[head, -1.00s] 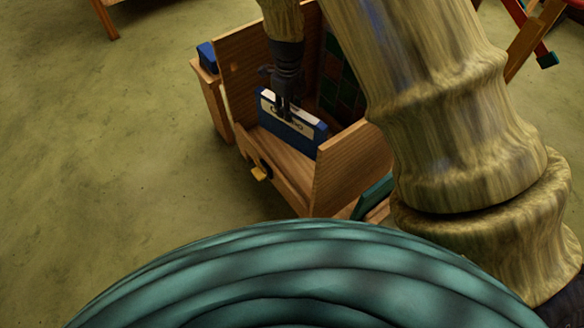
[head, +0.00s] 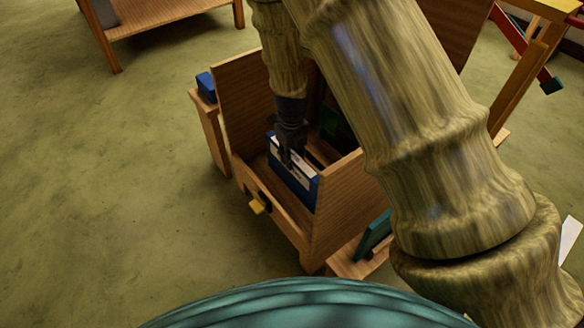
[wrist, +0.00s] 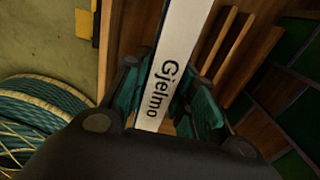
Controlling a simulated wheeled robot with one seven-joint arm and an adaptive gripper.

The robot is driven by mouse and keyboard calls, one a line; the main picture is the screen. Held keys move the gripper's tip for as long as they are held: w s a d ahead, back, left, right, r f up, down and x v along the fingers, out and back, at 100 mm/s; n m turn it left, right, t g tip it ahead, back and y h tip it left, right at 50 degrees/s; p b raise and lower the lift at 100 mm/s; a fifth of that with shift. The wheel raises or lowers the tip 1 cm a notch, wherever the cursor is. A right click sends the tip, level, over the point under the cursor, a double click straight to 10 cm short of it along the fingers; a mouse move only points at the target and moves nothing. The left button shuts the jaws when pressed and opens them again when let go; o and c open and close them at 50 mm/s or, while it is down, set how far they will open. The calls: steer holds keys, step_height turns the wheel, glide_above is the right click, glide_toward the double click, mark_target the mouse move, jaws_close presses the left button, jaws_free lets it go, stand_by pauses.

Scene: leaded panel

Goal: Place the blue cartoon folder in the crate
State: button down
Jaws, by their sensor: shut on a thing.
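The blue cartoon folder (head: 300,192) is upright, with a white label strip along its top edge. The wooden crate (head: 345,205) has tall side walls and a low front. The folder is between these walls, low in the crate. Whether its bottom touches the crate floor is hidden.
A small wooden stand with a blue thing (head: 206,86) is left of the crate. A teal panel (head: 374,236) leans near its right side. A wooden bench (head: 165,10) stands at the back left. The floor (head: 110,170) on the left is clear.

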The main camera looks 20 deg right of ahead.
step_height(320, 180, down, 4)
steer(key=shift+f+b, duration=0.1)
steer(key=shift+b, duration=0.75)
steer(key=c, duration=1.2)
jaws_free()
steer(key=shift+o, duration=0.2)
step_height(320, 180, up, 12)
steer(key=p, duration=0.6)
